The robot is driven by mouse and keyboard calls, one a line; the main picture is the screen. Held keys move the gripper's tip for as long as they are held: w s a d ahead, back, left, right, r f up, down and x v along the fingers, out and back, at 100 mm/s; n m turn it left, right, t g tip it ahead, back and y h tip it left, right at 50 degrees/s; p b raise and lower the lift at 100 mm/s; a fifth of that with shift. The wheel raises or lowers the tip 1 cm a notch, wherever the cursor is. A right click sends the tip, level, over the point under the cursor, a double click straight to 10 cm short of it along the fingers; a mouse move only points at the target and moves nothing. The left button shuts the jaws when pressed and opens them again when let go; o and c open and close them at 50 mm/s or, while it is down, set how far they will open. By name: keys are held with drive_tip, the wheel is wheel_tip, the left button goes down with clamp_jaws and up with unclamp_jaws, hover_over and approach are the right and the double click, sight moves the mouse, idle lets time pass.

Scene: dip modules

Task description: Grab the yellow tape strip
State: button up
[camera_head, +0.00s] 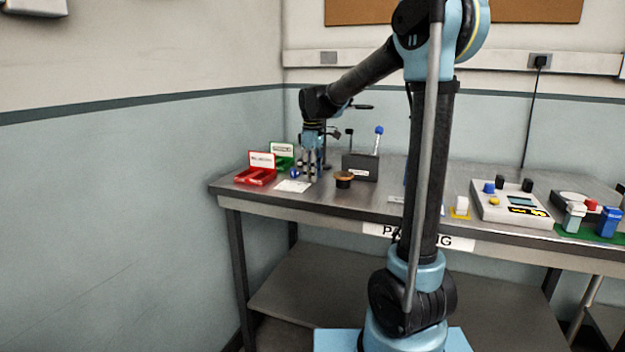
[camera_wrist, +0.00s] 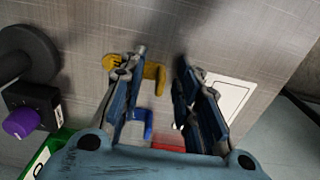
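My gripper (camera_head: 311,178) points down over the left end of the steel table, close to its top. In the wrist view my gripper (camera_wrist: 161,58) is open, with a clear gap between its fingers. A yellow bent piece (camera_wrist: 158,78), which looks like the tape strip, shows in that gap, nearer the left finger. A yellow round piece (camera_wrist: 110,62) shows just left of the left finger. That finger hides whether the two yellow pieces join. I cannot make out the bent piece in the head view.
A red tray (camera_head: 256,176), a green tray (camera_head: 283,161), a white card (camera_head: 293,186) and a small blue object (camera_head: 295,172) lie around my gripper. A dark round dish (camera_head: 343,180) and a dark box (camera_head: 360,166) stand to the right. The table's front edge is close.

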drive_tip(key=shift+c, duration=0.2)
clamp_jaws()
drive_tip(key=shift+r, duration=0.1)
